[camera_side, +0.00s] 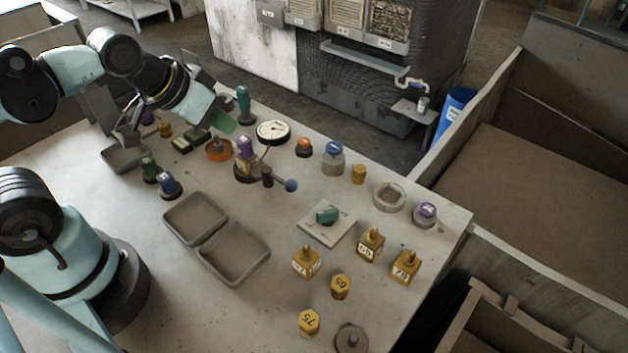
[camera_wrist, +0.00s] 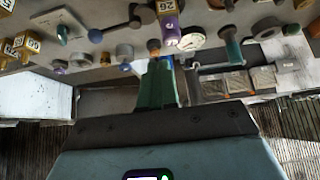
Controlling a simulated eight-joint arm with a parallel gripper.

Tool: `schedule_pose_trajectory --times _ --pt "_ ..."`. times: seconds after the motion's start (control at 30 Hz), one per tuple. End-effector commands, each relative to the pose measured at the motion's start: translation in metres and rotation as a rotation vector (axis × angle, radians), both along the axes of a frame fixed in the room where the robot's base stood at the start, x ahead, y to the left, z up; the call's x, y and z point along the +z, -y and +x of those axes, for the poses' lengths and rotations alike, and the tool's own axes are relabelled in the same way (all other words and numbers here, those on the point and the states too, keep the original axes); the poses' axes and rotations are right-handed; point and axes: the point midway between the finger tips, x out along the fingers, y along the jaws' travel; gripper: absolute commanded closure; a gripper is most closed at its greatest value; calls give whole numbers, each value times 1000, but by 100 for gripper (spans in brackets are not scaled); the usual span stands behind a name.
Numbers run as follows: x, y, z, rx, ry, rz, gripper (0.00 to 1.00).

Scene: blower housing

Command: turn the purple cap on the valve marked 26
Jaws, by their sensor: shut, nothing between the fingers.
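The valve marked 26 (camera_wrist: 166,8) shows at the top of the wrist view, with its purple cap (camera_wrist: 171,31) below the label in the picture. In the side view the purple cap (camera_side: 244,145) sits on the yellow valve body (camera_side: 243,166) near the table's middle, partly behind thin parts. My gripper (camera_side: 229,125) is in the air at the upper left, up and left of the cap in the picture and apart from it. Its green fingers (camera_wrist: 157,72) are shut and empty. The wrist view does not show them touching anything.
A lever with a blue ball (camera_side: 290,185) sticks out beside the valve. A round gauge (camera_side: 273,131), an orange knob (camera_side: 304,147) and a green-topped post (camera_side: 243,104) stand close by. Two grey trays (camera_side: 233,254) lie in front. Another purple cap (camera_side: 426,209) is at the far right.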

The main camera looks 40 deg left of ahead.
Motion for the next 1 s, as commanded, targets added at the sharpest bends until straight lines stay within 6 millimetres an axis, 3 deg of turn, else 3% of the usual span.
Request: schedule_pose_trajectory --times 0.17,0.5,1.0 --pt "0 0 0 0 0 0 100" --pt "2 -4 11 -65 -132 48 51" --pt "-17 -18 47 -332 -561 120 51"
